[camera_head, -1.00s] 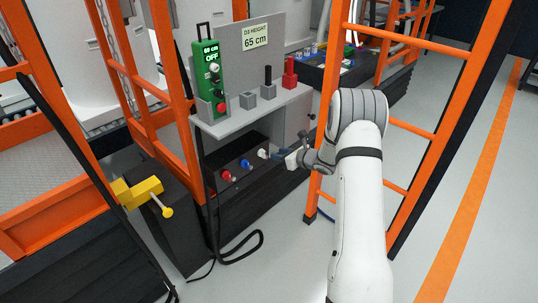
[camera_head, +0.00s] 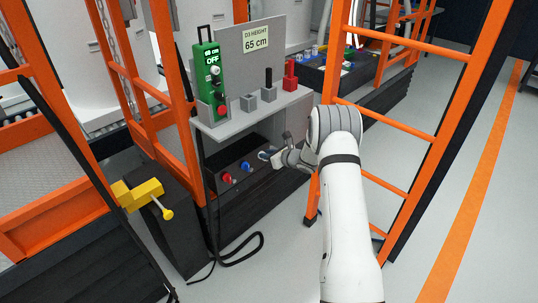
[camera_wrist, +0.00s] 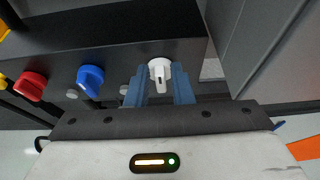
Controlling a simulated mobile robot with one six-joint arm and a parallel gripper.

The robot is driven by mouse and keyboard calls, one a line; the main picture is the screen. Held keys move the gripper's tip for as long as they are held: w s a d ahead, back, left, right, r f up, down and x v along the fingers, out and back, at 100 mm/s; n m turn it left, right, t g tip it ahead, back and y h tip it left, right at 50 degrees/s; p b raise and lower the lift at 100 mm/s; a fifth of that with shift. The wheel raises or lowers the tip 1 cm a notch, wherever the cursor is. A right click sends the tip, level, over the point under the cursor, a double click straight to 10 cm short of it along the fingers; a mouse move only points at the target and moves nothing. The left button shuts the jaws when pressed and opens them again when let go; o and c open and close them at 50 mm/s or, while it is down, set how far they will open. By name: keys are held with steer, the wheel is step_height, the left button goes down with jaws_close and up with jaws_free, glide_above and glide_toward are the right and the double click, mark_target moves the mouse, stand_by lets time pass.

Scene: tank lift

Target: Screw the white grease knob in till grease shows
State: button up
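The white grease knob (camera_wrist: 160,72) sits on the dark front panel in the wrist view, with its grip bar pointing towards me. My gripper (camera_wrist: 160,86) has its two blue fingers on either side of the knob, apart from its narrow bar. The fingers look open, and I cannot tell whether they touch the knob's rim. In the head view my gripper (camera_head: 267,154) is at the right end of the knob row and hides the white knob. No grease shows in either view.
A blue knob (camera_wrist: 90,78) and a red knob (camera_wrist: 32,86) are left of the white one. The grey shelf (camera_head: 240,122) overhangs the panel. An orange ladder frame (camera_head: 328,150) stands close to my arm. A black cable (camera_head: 245,250) lies on the floor.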

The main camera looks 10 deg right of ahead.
jaws_close()
steer(key=shift+d, duration=0.1)
